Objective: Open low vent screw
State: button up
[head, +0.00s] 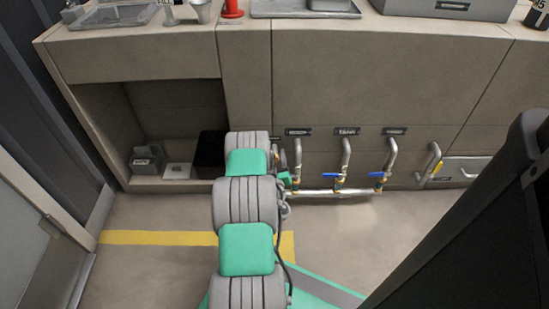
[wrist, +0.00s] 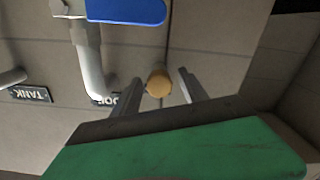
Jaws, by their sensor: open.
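In the wrist view a round brass-coloured knob (wrist: 158,82), which looks like the vent screw, sits in front of the grey panel. My gripper (wrist: 160,79) is open, with one finger on each side of the knob in the picture. A gap shows between the knob and each finger, so neither finger appears to touch it. Whether the knob lies fully between the fingertips or just beyond them I cannot tell. In the head view my arm covers the gripper, and I cannot make out the knob there.
A blue valve handle (wrist: 126,10) and a grey pipe (wrist: 91,65) are close by. The floor is clear.

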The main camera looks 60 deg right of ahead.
jog(key=shift+c, duration=0.5)
grip_shut()
